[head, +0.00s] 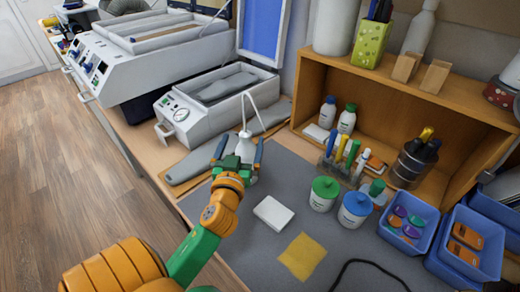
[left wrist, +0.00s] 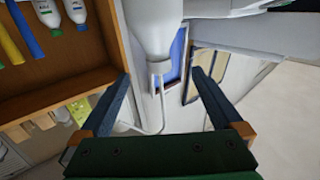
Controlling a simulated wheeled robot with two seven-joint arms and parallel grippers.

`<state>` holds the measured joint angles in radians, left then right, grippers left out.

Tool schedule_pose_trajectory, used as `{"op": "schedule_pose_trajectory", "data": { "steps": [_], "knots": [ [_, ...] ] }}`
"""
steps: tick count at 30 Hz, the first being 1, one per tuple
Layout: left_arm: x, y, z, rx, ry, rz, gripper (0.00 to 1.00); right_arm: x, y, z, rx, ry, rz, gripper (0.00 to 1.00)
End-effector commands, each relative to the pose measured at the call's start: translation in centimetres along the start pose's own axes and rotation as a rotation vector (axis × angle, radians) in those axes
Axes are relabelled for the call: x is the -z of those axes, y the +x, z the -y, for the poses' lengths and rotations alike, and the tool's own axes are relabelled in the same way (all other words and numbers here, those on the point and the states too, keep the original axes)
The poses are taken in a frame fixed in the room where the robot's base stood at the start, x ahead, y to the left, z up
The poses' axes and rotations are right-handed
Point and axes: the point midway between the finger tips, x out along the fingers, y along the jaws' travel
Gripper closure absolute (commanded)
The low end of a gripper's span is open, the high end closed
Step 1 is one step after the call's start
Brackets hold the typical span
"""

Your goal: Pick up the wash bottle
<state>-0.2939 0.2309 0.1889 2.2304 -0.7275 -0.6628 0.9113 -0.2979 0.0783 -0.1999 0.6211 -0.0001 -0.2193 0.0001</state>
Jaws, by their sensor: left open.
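The white wash bottle (head: 246,150) stands on the bench at the back left of the grey mat, its thin bent spout rising above it. My left gripper (head: 238,153) is at the bottle, its blue fingers apart on either side of it in the head view. In the left wrist view the bottle's white body (left wrist: 160,30) and spout lie ahead, in the gap of the open fingers (left wrist: 160,85). I cannot tell whether a finger touches the bottle. The bottle's lower part is partly hidden by the gripper. My right gripper does not show.
A forming machine (head: 190,125) stands just behind the bottle, with a grey insole (head: 190,170) beside it. A white block (head: 273,212), a yellow cloth (head: 302,257), and green-lidded (head: 323,195) and blue-lidded (head: 355,210) jars are on the mat. A wooden shelf (head: 410,95) stands at the right.

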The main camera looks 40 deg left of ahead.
Motion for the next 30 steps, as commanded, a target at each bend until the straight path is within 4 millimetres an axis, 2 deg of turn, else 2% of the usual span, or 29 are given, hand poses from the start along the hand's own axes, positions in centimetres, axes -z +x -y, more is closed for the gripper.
{"op": "schedule_pose_trajectory", "data": {
  "steps": [1,11,15,17,23,30],
  "knots": [
    [-1.5,0.0,0.0,0.000,0.000,0.001,0.00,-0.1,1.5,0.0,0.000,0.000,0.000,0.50],
    [-6.2,0.0,0.0,0.000,0.000,0.001,0.00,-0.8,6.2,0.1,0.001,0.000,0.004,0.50],
    [-7.6,0.0,0.0,0.000,0.000,0.002,0.00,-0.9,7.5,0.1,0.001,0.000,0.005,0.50],
    [-7.5,0.2,0.0,0.000,0.001,0.001,0.00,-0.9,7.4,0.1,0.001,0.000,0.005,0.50],
    [-7.2,2.6,0.0,-0.001,0.002,0.000,0.00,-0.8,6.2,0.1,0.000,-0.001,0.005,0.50],
    [-7.5,6.7,0.1,0.000,0.003,0.001,0.00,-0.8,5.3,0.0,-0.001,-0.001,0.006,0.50]
  ]
}}
